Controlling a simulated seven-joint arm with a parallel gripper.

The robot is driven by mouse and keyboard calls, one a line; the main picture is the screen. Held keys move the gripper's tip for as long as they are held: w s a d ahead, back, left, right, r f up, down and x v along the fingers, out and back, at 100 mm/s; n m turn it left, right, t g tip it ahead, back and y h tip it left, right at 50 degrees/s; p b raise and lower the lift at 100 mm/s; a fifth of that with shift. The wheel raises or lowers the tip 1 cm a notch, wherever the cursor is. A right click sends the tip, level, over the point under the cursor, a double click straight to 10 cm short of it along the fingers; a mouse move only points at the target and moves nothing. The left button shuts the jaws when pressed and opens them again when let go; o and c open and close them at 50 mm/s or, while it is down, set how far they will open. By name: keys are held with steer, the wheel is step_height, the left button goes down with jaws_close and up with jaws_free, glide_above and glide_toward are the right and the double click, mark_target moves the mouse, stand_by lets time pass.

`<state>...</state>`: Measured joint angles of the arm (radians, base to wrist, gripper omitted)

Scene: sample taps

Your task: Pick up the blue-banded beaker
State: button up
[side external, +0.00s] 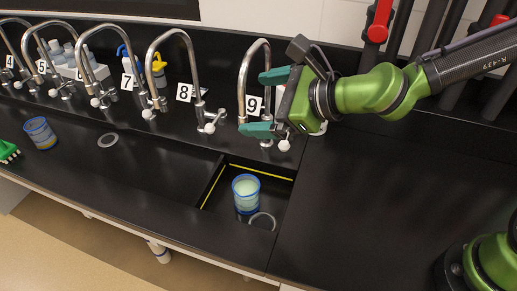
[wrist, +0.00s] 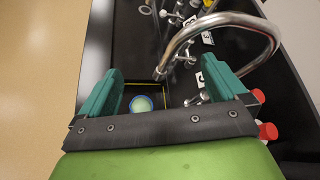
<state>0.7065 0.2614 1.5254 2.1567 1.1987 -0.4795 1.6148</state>
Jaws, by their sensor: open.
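A beaker with blue bands (side external: 246,195) and pale green contents stands upright in the recessed sink (side external: 211,185) in front of tap 9. In the wrist view the beaker (wrist: 142,104) shows from above, low between the fingers, nearer the left one. My gripper (side external: 252,103) is open and empty, well above the sink beside tap 9, with its teal fingers apart. In the wrist view my gripper (wrist: 162,66) also shows empty. Another blue-banded beaker (side external: 40,133) stands on the bench at the far left.
The curved spout of tap 9 (side external: 258,42) rises close to my fingers and crosses the wrist view (wrist: 222,17). A ring (side external: 262,221) lies beside the sink beaker. Tap 8 (side external: 197,85) stands to the left.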

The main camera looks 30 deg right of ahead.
step_height(320, 180, up, 4)
steer(key=m+t, duration=0.1)
steer(key=m, duration=0.5)
glide_toward(237, 181)
steer(key=shift+w+a+f+h, duration=0.2)
steer(key=shift+a+f+h, duration=0.1)
steer(key=shift+a, duration=0.1)
steer(key=x, duration=0.7)
steer(key=shift+r, duration=0.1)
steer(key=shift+c, duration=0.4)
steer(key=c, duration=1.3)
steer(key=shift+o, duration=0.2)
steer(key=shift+r, duration=0.2)
